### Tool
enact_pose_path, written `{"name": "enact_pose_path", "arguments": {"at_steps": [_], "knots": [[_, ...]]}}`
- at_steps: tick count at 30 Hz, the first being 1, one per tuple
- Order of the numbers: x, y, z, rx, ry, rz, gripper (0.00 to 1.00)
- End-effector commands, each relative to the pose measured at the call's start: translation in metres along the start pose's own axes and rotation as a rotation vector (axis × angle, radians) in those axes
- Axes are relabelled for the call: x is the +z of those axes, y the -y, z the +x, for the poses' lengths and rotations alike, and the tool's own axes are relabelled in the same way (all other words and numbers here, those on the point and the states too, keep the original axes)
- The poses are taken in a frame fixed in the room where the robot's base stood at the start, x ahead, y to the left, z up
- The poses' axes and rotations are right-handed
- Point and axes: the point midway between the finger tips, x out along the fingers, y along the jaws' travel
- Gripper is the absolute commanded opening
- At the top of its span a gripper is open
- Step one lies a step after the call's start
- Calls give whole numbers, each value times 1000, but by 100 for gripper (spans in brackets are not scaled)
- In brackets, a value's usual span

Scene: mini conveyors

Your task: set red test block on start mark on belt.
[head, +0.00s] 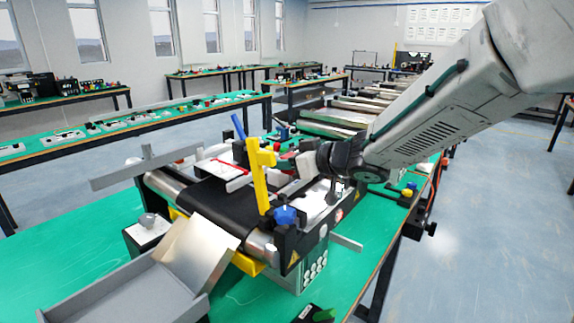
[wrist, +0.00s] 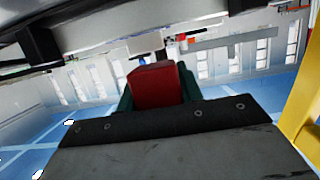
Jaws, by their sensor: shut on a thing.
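The red test block (wrist: 153,87) is between the dark green fingers of my gripper (wrist: 155,92) in the wrist view, and the gripper is shut on it. In the head view my gripper comes in from the right over the far part of the mini conveyor; its fingertips and the block are small and partly hidden there. The black belt (head: 203,204) runs through the conveyor. A white patch with red edges (head: 214,171) shows toward the belt's far part; I cannot tell whether it is the start mark.
A yellow upright post (head: 259,178) and a blue knob (head: 287,215) stand at the conveyor's near right side, close to my arm. A metal chute (head: 203,250) and a grey tray (head: 125,297) lie at the near end. The green table (head: 70,240) is clear at left.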

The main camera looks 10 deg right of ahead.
Motion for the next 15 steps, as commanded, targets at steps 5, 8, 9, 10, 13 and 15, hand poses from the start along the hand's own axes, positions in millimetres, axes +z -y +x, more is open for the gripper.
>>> {"name": "enact_pose_path", "arguments": {"at_steps": [5,8,9,10,13,15], "knots": [[10,0,3,0,-2,-1,13],[10,0,2,0,-2,-1,13],[10,0,2,1,-2,-1,13],[10,0,2,1,-2,-1,13],[12,0,3,0,-1,0,13],[14,0,4,0,-1,1,13]]}}
